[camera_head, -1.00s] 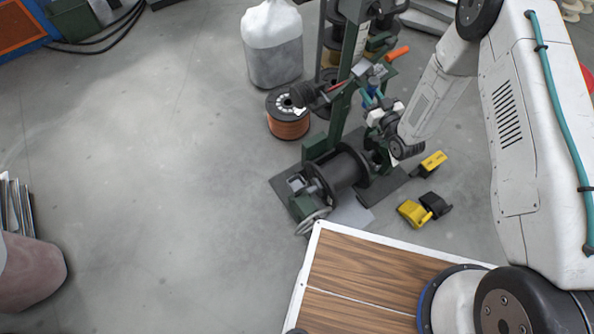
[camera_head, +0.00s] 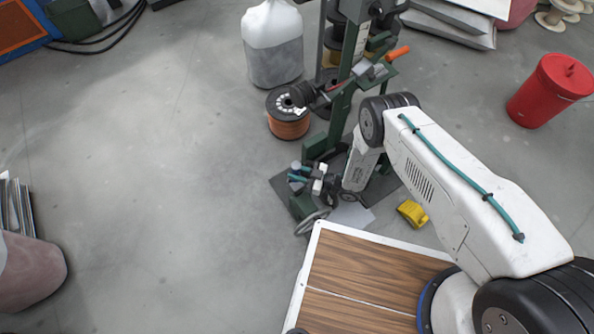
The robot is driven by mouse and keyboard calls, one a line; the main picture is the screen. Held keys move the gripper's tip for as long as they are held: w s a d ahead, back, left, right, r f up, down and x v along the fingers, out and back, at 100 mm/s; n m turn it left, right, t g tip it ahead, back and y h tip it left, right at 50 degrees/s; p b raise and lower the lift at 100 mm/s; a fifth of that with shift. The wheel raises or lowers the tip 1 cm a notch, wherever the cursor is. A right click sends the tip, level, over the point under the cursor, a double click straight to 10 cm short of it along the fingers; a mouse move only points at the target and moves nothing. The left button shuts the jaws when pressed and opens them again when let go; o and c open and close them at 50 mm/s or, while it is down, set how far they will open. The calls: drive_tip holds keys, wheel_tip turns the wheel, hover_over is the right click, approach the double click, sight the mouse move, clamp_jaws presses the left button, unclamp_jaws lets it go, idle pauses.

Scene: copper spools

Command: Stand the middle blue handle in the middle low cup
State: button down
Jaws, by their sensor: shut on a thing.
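My gripper (camera_head: 300,178) is at the lower left of the dark green stand (camera_head: 341,118), over the left part of its base. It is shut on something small. A blue handle (camera_head: 295,165) seems to show at the jaws, but it is too small to tell its tilt. I cannot make out the middle low cup or the other handles. My wrist and arm hide the black spool drum low on the stand and much of the base around it.
An orange-wound spool (camera_head: 288,118) and a white jug (camera_head: 272,45) stand left of the stand. A yellow object (camera_head: 412,213) lies right of the base. A wooden-topped board (camera_head: 360,270) is in front. A red bin (camera_head: 548,92) stands right.

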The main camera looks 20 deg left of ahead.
drive_tip(key=shift+f, duration=3.15)
drive_tip(key=c, duration=1.1)
unclamp_jaws()
